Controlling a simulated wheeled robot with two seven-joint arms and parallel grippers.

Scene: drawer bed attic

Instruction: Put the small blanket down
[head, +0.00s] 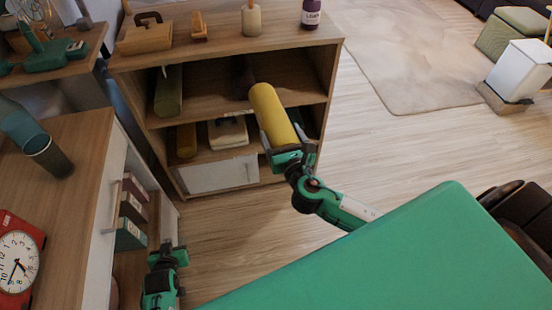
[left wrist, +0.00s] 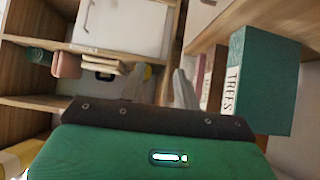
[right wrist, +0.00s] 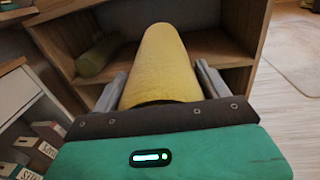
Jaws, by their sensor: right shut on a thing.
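The small blanket looks to be the yellow roll (head: 272,115) in my right gripper (head: 290,152). The right gripper's fingers lie on both sides of the roll's near end, as the right wrist view (right wrist: 165,70) shows. The roll points away from me toward the wooden shelf unit (head: 225,45), in front of its upper compartment. I cannot tell whether its far end touches the shelf. My left gripper (head: 168,256) is low beside the left cabinet. In the left wrist view its fingers (left wrist: 158,88) are apart with nothing between them.
A green roll (head: 168,92) lies in the upper compartment at left. A wooden box (head: 145,35), a jar (head: 251,20) and a purple bottle (head: 311,13) stand on the unit's top. Books (head: 131,225) stand in the left cabinet. Open floor (head: 390,150) lies to the right.

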